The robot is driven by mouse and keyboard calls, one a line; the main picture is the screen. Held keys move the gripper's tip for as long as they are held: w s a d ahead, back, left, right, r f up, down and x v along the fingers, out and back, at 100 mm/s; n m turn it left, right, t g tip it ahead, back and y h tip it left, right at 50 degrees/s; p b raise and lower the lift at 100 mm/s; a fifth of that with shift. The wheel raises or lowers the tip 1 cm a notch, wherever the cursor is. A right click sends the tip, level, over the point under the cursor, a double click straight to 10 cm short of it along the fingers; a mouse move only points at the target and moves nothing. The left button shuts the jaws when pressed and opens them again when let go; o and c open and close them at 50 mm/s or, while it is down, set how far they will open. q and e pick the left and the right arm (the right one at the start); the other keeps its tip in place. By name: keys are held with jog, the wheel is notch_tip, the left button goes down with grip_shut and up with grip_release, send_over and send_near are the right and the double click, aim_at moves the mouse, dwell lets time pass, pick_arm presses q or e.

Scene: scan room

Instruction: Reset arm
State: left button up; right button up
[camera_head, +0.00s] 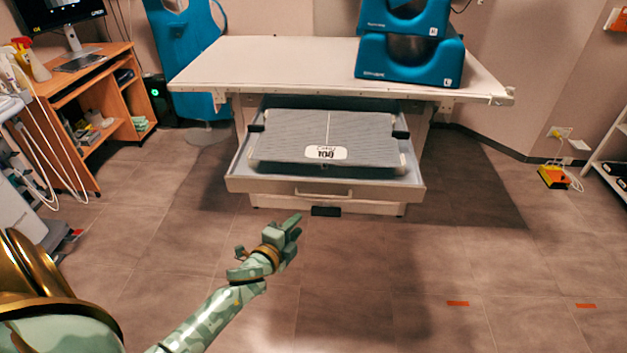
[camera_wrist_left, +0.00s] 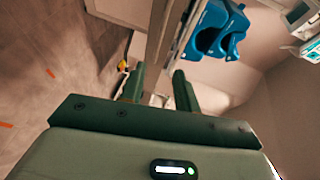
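My left arm comes in from the lower left in the head view. Its gripper (camera_head: 293,226) is over the floor in front of the open drawer, apart from it. In the left wrist view, the two fingers of this gripper (camera_wrist_left: 158,88) stand apart with nothing between them. My right gripper is in neither view.
A white table (camera_head: 270,60) stands ahead, with its drawer (camera_head: 325,189) pulled out towards me and a grey board (camera_head: 325,130) lying in it. Blue padded devices (camera_head: 408,60) sit on the table. A wooden desk (camera_head: 95,110) is at the left.

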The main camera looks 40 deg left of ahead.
pick_arm(q)
jog(key=s+d+f+n+g, duration=0.2)
jog(key=s+f+n+g, duration=0.2)
jog(key=s+f, duration=0.6)
jog(key=s+d+f+n+g, duration=0.1)
jog(key=s+f+n+g, duration=0.35)
jog(key=f, duration=0.95)
jog(key=s+d+f+n+g, duration=0.1)
jog(key=s+d+f+g, duration=0.1)
jog(key=s, duration=1)
jog(key=s+d+f+n+g+h, duration=0.1)
jog(key=s+f, duration=0.4)
jog(key=s, duration=0.7)
jog(key=s+d+f+n+g+h+p, duration=0.1)
jog(key=s+d+f+g, duration=0.2)
jog(key=s, duration=1)
jog(key=shift+d+f+g, duration=0.15)
jog(key=shift+d+g, duration=0.4)
jog(key=shift+d, duration=0.35)
